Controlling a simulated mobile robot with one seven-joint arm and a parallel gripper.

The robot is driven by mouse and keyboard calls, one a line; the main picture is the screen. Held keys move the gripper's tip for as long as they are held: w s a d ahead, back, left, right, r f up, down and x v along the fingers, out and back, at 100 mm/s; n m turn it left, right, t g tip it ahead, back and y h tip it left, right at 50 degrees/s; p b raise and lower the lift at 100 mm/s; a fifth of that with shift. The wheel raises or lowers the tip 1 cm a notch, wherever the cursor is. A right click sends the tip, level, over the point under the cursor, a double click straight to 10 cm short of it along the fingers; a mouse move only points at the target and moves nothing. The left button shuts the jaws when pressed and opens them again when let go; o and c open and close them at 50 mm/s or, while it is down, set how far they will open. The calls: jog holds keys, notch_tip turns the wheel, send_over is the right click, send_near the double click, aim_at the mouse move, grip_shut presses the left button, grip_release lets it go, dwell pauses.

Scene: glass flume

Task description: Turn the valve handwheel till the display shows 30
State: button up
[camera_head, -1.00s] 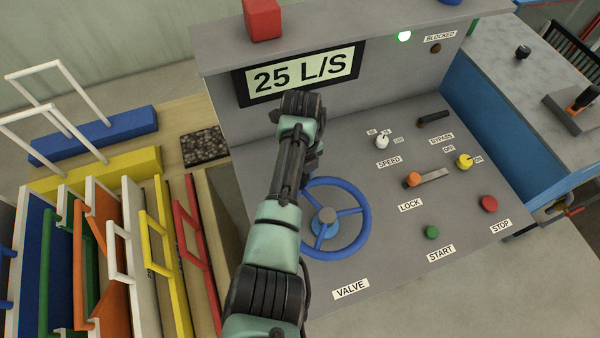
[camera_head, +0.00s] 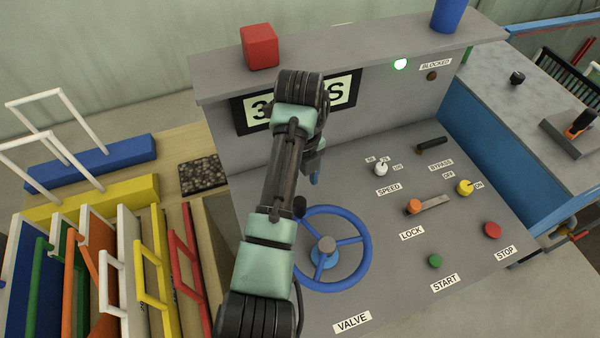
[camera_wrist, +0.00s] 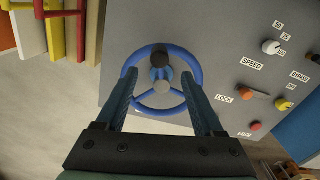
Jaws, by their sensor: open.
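The blue valve handwheel (camera_head: 366,262) lies on the grey sloping panel above the VALVE label (camera_head: 352,322). A dark knob (camera_head: 299,206) stands at its rim. In the wrist view the handwheel (camera_wrist: 145,108) and its dark knob (camera_wrist: 160,49) lie ahead, between the lines of my two blue fingers. My gripper (camera_wrist: 159,78) is open and holds nothing; I cannot tell whether a fingertip touches the rim. In the head view my arm hides most of the gripper; a blue finger shows beyond the wheel.
The panel carries a white SPEED knob (camera_head: 380,169), an orange LOCK lever (camera_head: 413,206), a green START button (camera_head: 435,261) and a red STOP button (camera_head: 492,230). A red block (camera_head: 260,46) and blue cup (camera_head: 449,14) stand on the top ledge. Coloured gates stand left.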

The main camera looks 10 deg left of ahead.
notch_tip(320, 180, up, 4)
jog(key=shift+f+p, duration=0.1)
jog(key=shift+p, duration=0.25)
jog(key=shift+d, duration=0.1)
jog(key=w+d+r+n+t+h+b, duration=0.1)
jog(key=w+d+r+n+t, duration=0.2)
jog(key=w+r+n+t, duration=0.45)
jog(key=w+d+r+n+t+b, duration=0.1)
jog(key=w+d+r+n+t, duration=0.25)
jog(key=r, duration=0.75)
jog(key=s+d+r+n+t, duration=0.1)
jog(key=s+r+n+t, duration=0.2)
jog(key=r, duration=0.5)
jog(key=s+d+r+n+t, duration=0.1)
jog(key=s+r+n+t, duration=0.15)
jog(key=r+t, duration=0.4)
jog(key=s+a+r+n+t+y+b, duration=0.1)
jog(key=s+a+r+n+t, duration=0.1)
jog(key=s+r+n+t, duration=0.5)
jog(key=s+r+n, duration=0.4)
jog(key=s+r, duration=0.6)
jog(key=shift+r, duration=0.2)
